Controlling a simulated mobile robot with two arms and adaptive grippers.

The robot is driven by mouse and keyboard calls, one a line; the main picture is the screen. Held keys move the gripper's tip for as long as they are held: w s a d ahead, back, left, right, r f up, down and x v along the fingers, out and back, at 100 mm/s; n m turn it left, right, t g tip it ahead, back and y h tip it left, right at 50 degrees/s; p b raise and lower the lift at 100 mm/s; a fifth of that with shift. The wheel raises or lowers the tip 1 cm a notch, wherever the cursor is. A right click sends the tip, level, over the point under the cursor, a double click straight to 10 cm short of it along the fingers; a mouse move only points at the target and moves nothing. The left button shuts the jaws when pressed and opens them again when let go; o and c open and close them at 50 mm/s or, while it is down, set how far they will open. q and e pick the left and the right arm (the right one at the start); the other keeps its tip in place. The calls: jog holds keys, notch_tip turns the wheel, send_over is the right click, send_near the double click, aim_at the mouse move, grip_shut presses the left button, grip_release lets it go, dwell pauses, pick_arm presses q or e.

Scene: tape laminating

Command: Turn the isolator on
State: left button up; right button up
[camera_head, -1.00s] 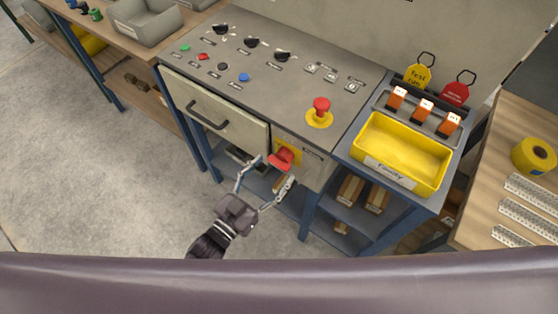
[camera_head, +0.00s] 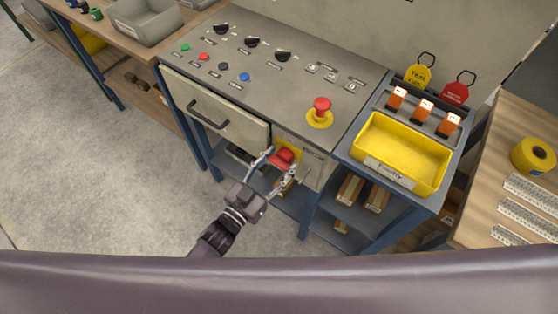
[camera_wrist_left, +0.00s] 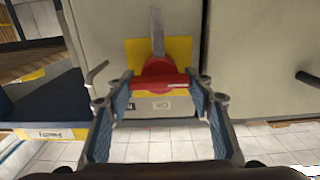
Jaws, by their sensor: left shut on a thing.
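The isolator is a red rotary handle (camera_head: 285,155) on a yellow plate (camera_head: 293,146), on the front of the grey control bench right of the drawer. In the left wrist view the red handle (camera_wrist_left: 160,82) lies crosswise between the fingers, with the yellow plate (camera_wrist_left: 135,52) behind it. My left gripper (camera_head: 280,162) is shut on the red handle, one finger at each end; its fingers also show in the left wrist view (camera_wrist_left: 162,92). A small label (camera_wrist_left: 162,104) is beside the handle. My right gripper is not in view.
A drawer with a dark handle (camera_head: 207,116) is left of the isolator. A red mushroom button (camera_head: 321,105) on a yellow ring sits on the panel above. A yellow bin (camera_head: 402,153) stands right on a blue-framed stand. The floor in front is clear.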

pick_arm(q)
jog(key=c, duration=0.4)
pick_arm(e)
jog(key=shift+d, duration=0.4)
